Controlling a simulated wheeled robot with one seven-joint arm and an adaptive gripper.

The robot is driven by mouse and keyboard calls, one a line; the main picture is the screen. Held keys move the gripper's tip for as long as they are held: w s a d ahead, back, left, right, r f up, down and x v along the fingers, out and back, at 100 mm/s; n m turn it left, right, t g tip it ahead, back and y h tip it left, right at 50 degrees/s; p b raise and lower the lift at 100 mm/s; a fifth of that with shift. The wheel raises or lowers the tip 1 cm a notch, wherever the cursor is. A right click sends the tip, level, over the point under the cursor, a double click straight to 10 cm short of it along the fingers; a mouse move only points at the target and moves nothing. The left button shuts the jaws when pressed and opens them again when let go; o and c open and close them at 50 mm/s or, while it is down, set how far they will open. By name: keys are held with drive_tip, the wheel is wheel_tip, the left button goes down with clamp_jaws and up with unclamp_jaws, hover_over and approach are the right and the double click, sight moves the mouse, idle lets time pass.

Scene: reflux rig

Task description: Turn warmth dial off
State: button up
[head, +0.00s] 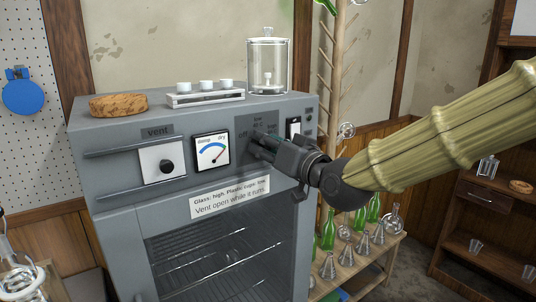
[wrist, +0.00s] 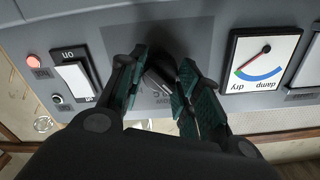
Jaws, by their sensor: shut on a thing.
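The warmth dial (wrist: 158,76) is a dark knob on a dark square plate on the grey cabinet's front panel. In the head view the plate (head: 257,124) shows the word "off" at its left, and my gripper hides most of the knob. My gripper (head: 262,146) reaches the panel from the right. In the wrist view my gripper (wrist: 161,88) has its teal-padded fingers on both sides of the knob, shut on it. The knob's exact pointer setting cannot be read.
A damp/dry gauge (head: 212,149) and a vent slider (head: 162,162) sit left of the dial. A white rocker switch (head: 294,127) sits to its right, with a red light (wrist: 33,60) beyond it. A glass jar (head: 268,68), a rack and a cork ring stand on top.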

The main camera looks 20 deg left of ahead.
drive_tip(key=shift+f+n+b, duration=0.15)
drive_tip(key=shift+n+b, duration=0.95)
drive_tip(key=shift+n, duration=0.9)
drive_tip(key=o, duration=1.1)
drive_tip(key=shift+c, duration=0.2)
drive_tip(key=shift+d, duration=0.1)
drive_tip(key=v, duration=1.2)
